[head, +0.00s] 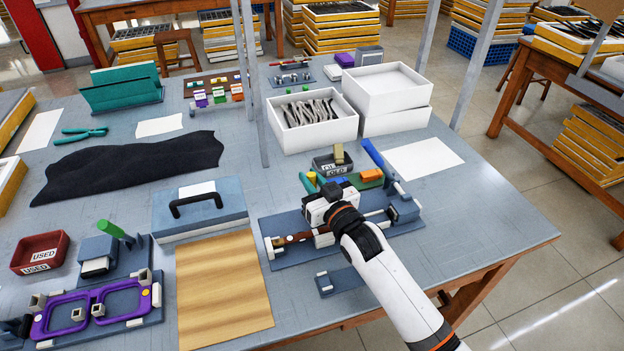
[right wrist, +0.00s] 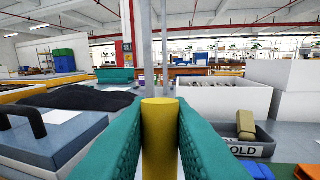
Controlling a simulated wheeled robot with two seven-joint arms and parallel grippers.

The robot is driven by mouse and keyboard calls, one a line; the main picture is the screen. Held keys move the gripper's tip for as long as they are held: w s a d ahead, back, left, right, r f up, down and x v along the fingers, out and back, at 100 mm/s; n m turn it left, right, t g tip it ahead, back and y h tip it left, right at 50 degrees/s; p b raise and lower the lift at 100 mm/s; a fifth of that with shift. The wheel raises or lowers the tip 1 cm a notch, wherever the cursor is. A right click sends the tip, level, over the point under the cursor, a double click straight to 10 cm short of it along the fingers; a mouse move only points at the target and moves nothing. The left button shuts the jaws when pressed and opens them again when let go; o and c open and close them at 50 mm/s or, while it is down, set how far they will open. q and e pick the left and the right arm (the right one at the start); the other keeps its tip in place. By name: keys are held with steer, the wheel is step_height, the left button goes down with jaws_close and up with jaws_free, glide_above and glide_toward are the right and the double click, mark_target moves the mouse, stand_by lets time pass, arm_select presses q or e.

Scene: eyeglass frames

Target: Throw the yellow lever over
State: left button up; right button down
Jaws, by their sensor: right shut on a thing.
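My right gripper (head: 309,182) is over the blue-grey fixture (head: 290,259) on the right of the table, its arm coming in from the lower right. In the right wrist view its two teal fingers (right wrist: 160,140) stand on either side of the upright yellow lever (right wrist: 160,135) and are shut on it. In the head view only the small yellow top of the lever (head: 312,175) shows past the fingers. The gripper body hides the lever's lower part and the middle of the fixture.
A dark bin labelled OLD (head: 333,165) stands just behind the fixture. A blue handle (head: 372,153) rises at its right. A blue case with a black handle (head: 200,207) stands to the left. An open white box (head: 305,140) and thin upright posts (head: 258,90) are farther back.

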steer(key=shift+w+r+p, duration=0.15)
steer(key=shift+p, duration=0.5)
steer(key=w+g+p, duration=0.1)
steer(key=p, duration=0.2)
steer(key=g+h+p, duration=0.1)
steer(key=p, duration=0.2)
steer(key=shift+w+a+g+h, duration=0.3)
steer(key=shift+w, duration=0.05)
steer(key=w+f+g+p, duration=0.1)
steer(key=g+p, duration=0.1)
steer(key=w+a+f+m+g+h+p, duration=0.1)
steer(key=g+p, duration=0.1)
steer(key=shift+w+f+h, duration=0.3)
steer(key=shift+w+f, duration=0.1)
steer(key=shift+w+a+f+g+h, duration=0.1)
steer(key=shift+w+f+g+h, duration=0.1)
steer(key=shift+f+g, duration=0.3)
steer(key=shift+w+f+g+h, duration=0.2)
steer(key=shift+f+g, duration=0.1)
steer(key=shift+g, duration=0.4)
steer(key=c, duration=1.3)
jaws_free()
steer(key=shift+c, duration=0.2)
steer(key=shift+r, duration=0.15)
